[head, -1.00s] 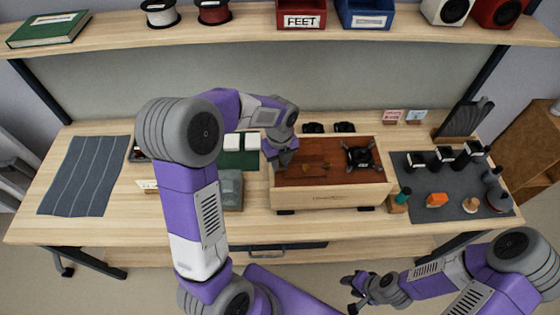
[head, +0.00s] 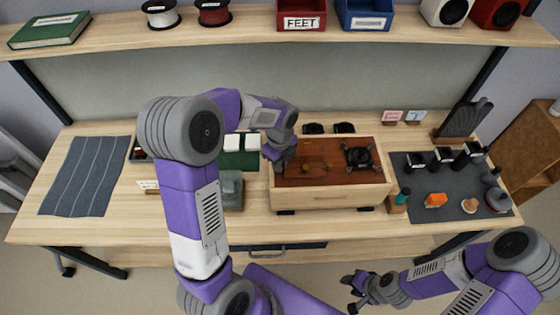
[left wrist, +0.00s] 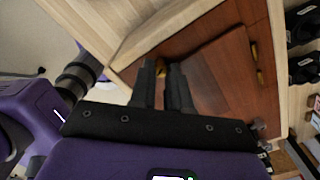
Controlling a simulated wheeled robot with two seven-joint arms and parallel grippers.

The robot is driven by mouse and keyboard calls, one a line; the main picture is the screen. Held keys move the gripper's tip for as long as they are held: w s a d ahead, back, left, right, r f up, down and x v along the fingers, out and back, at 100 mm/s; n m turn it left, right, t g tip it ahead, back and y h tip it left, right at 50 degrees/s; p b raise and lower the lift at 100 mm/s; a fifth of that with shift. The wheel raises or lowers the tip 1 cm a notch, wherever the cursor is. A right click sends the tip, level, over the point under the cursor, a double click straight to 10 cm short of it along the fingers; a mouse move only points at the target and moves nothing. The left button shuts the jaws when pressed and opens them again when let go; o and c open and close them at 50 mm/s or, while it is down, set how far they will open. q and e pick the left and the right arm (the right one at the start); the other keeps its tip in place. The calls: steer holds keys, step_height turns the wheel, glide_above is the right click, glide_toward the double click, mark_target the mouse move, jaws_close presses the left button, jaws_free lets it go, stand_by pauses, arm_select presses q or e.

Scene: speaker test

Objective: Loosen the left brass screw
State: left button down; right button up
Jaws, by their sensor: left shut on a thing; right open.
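A wooden speaker box (head: 330,196) lies on the bench with a red-brown panel (head: 325,177) on top. My left gripper (head: 279,165) is at the left end of that panel, pointing down. In the left wrist view its two dark fingers (left wrist: 163,72) are shut on the left brass screw (left wrist: 160,65), which shows only as a bit of brass between the fingertips. Another brass piece (left wrist: 254,58) stands out on the panel further right. My right gripper (head: 354,291) is open and empty, in front of the bench.
A black cross-shaped part (head: 359,157) sits on the panel's right side. A dark mat (head: 428,208) with several small items is to the right. A grey-green block (head: 231,189) stands left of the box. A striped cloth (head: 84,175) lies far left.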

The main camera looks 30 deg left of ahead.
arm_select(q)
steer(key=n, duration=0.4)
steer(key=shift+n, duration=0.3)
steer(key=n, duration=0.3)
steer(key=shift+n, duration=0.3)
steer(key=n, duration=0.4)
steer(key=shift+n, duration=0.3)
steer(key=n, duration=0.3)
steer(key=shift+n, duration=0.3)
steer(key=n, duration=0.4)
steer(key=shift+p, duration=0.35)
steer(key=n, duration=0.4)
steer(key=n+p, duration=0.1)
steer(key=n, duration=0.2)
steer(key=shift+n, duration=0.3)
steer(key=shift+n+p, duration=0.7)
steer(key=shift+n, duration=1.1)
